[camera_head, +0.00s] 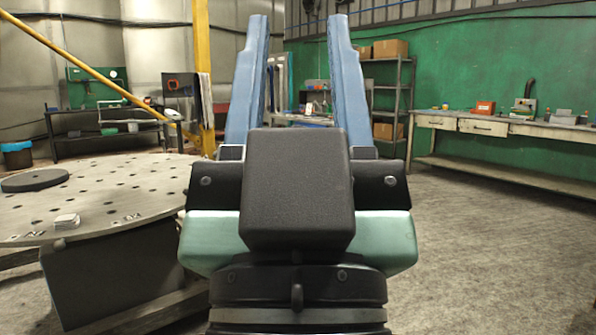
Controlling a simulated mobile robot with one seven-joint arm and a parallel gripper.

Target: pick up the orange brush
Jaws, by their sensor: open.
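My gripper (298,20) fills the middle of the view, its two long blue fingers pointing up and away and spread well apart. Nothing shows held between them; only the distant room shows through the gap. I cannot make out an orange brush for certain. A small orange-red object (483,107) sits on the far right workbench, too small to identify. My gripper's body and fingers hide part of the room's middle.
A round perforated table (120,195) stands close at left, with a black disc (35,180) and a small white stack (66,221) on it. A long workbench (540,131) lines the green wall. Shelves (397,90) hold boxes. Floor at right (480,250) is clear.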

